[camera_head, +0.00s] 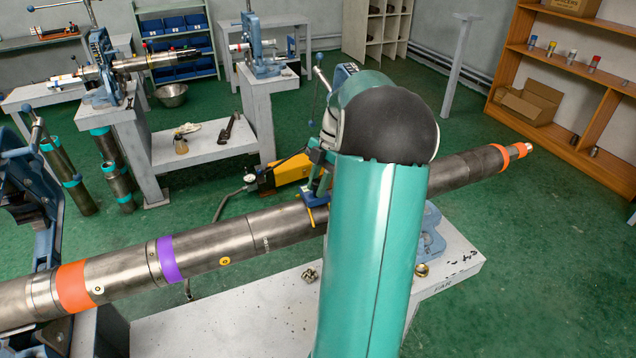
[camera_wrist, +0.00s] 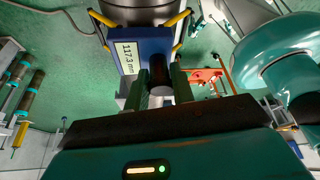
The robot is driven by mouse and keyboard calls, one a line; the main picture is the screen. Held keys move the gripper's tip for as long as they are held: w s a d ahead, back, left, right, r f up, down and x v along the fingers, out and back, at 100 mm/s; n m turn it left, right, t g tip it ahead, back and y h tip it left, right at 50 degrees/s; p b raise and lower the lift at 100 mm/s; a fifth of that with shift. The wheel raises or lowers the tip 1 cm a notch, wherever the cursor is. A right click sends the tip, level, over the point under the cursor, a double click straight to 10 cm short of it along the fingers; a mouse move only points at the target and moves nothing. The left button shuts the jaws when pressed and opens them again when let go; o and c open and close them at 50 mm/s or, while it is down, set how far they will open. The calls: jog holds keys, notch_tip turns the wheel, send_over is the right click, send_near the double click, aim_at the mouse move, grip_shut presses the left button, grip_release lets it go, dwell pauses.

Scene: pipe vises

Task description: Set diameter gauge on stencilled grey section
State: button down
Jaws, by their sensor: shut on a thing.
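The diameter gauge has a blue body and yellow arms; it shows beside my arm in the head view (camera_head: 314,196) and at the top in the wrist view (camera_wrist: 128,55), where its display reads about 117.3 mm. My gripper (camera_wrist: 158,85) is shut on the gauge's dark cylindrical handle. In the head view my arm hides most of the gripper. A long grey pipe crosses the picture; its grey section (camera_head: 285,227) carries faint pale stencilling left of the gauge. In the wrist view the yellow arms lie on either side of the pipe (camera_wrist: 140,10); contact cannot be told.
The pipe bears a purple band (camera_head: 168,258) and an orange band (camera_head: 73,287) at left. A blue vise (camera_head: 30,205) stands at far left. A pale bench (camera_head: 235,325) lies below the pipe. A yellow tool (camera_head: 293,169) and another bench (camera_head: 200,148) are behind.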

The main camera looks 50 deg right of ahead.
jog(key=shift+f, duration=0.3)
jog(key=c, duration=1.1)
grip_release()
jog(key=shift+r, duration=3.55)
